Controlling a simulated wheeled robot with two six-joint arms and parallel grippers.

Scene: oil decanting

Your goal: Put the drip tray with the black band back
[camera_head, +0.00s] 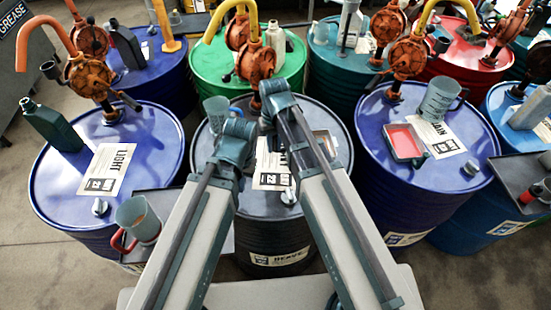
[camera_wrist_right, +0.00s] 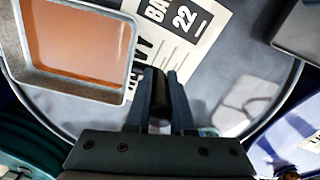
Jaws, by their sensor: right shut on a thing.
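The drip tray (camera_wrist_right: 137,30) has a pale grey rim and orange-brown oil in it. In the right wrist view it is at the upper left, over the grey drum top. My right gripper (camera_wrist_right: 162,78) is shut on a dark piece between its fingers, beside the tray's corner. This piece looks like the tray's black-banded handle, though the join is hard to see. In the head view, part of a grey-rimmed tray (camera_head: 327,143) shows beside my right arm, which hides the rest. My left arm reaches over the grey drum, but its gripper fingers are hidden.
The grey drum (camera_head: 340,122) bears a paper label (camera_head: 268,180) and a grey-green cup (camera_head: 214,110). A dark-rimmed tray of red liquid (camera_head: 404,142) and a jug (camera_head: 437,98) stand on the right blue drum. A red-handled jug (camera_head: 138,217) is at left. Several pumps stand behind.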

